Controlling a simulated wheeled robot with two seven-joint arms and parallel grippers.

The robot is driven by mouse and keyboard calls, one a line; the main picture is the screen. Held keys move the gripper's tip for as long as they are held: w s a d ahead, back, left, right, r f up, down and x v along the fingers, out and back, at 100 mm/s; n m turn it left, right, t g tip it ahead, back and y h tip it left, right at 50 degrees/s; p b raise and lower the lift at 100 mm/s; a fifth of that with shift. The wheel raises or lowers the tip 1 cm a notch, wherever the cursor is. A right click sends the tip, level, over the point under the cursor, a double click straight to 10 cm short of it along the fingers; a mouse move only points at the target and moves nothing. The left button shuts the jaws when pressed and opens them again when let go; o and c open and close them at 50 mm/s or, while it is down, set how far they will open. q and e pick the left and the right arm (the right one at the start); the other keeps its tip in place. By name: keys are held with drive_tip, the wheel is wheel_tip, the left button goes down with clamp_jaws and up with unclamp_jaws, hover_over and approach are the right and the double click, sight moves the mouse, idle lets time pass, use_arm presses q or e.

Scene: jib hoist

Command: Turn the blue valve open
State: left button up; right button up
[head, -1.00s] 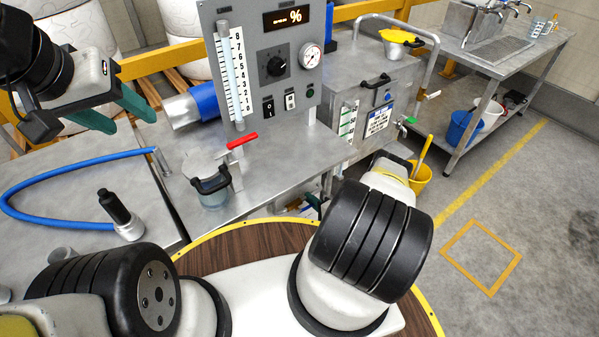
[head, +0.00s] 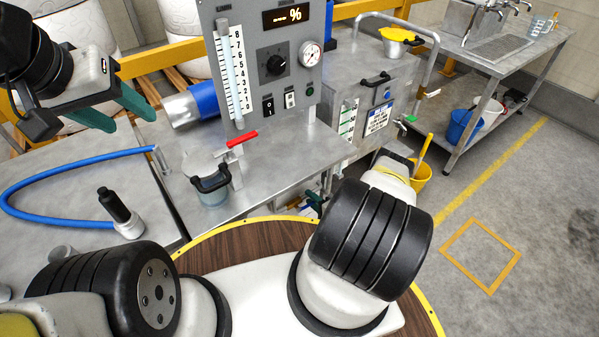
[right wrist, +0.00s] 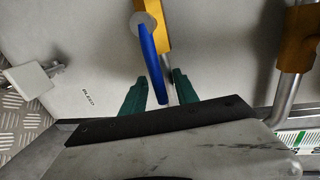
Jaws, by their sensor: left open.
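The blue valve handle (right wrist: 149,62) is a long lever in the right wrist view. The right fingers and the blue lever are hidden in the head view. My left gripper (head: 118,112) is open and empty at the upper left of the head view, above the bench.
A grey panel (head: 250,85) with a dial and gauge stands on the steel bench. The floor at right is clear.

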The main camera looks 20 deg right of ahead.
drive_tip(key=v, duration=0.7)
drive_tip(key=shift+s, duration=0.1)
